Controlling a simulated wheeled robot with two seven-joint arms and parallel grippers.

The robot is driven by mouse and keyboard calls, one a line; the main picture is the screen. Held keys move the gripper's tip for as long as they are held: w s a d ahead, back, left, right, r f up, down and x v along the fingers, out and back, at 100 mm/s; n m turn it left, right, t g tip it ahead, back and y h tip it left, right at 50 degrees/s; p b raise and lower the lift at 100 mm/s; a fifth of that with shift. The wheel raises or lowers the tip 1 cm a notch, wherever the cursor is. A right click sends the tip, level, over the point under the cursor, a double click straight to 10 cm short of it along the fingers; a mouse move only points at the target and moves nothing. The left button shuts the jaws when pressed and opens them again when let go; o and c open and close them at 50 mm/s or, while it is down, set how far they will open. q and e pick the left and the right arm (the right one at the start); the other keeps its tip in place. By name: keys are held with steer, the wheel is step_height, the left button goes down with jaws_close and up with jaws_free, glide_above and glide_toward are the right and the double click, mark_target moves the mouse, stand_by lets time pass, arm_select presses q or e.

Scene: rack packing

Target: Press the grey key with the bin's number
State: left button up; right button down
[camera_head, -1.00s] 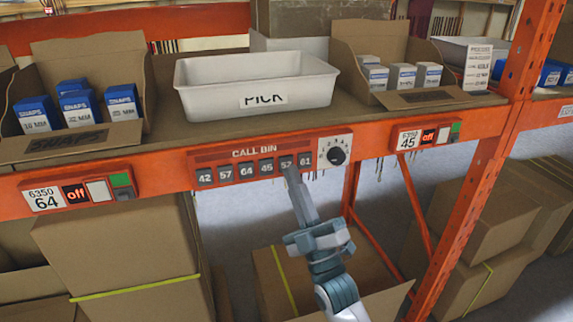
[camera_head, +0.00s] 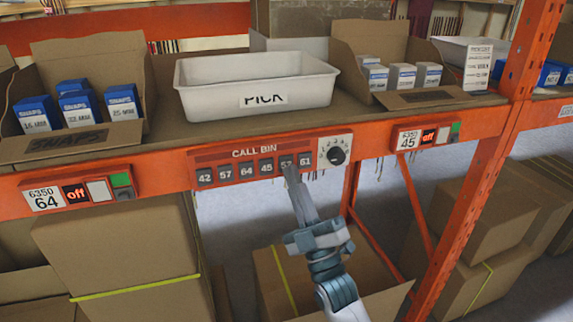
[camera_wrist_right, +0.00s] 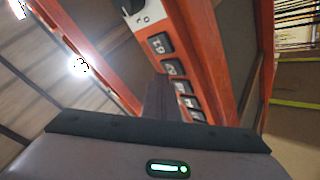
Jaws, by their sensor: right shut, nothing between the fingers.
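The red CALL BIN panel (camera_head: 253,148) is on the orange shelf beam. Its row of grey keys reads 42 (camera_head: 205,176), 57 (camera_head: 225,173), 64 (camera_head: 246,170), 45 (camera_head: 266,167), a fifth partly covered key (camera_head: 287,160), and 61 (camera_head: 305,159). My right gripper (camera_head: 290,170) is shut and empty. Its tip overlaps the lower part of the fifth key; I cannot tell whether it touches. In the right wrist view the dark fingers (camera_wrist_right: 158,98) lie beside the key row. A white PICK bin (camera_head: 258,82) stands above the panel. My left gripper is not in view.
A dial (camera_head: 336,155) sits right of the keys. Label modules read 64 (camera_head: 80,193) at left and 45 (camera_head: 425,137) at right, both showing "off". Open cartons of small boxes stand on the shelf. An orange upright (camera_head: 485,170) stands at right; large cartons (camera_head: 120,260) are below.

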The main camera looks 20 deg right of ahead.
steer(key=shift+w, duration=0.7)
stand_by(0.8)
steer(key=shift+s, duration=0.1)
stand_by(0.3)
steer(key=shift+s, duration=0.75)
steer(key=shift+s, duration=0.1)
steer(key=s+p, duration=0.1)
steer(key=s, duration=0.3)
steer(key=shift+s+d, duration=0.1)
steer(key=shift+s, duration=0.3)
stand_by(0.5)
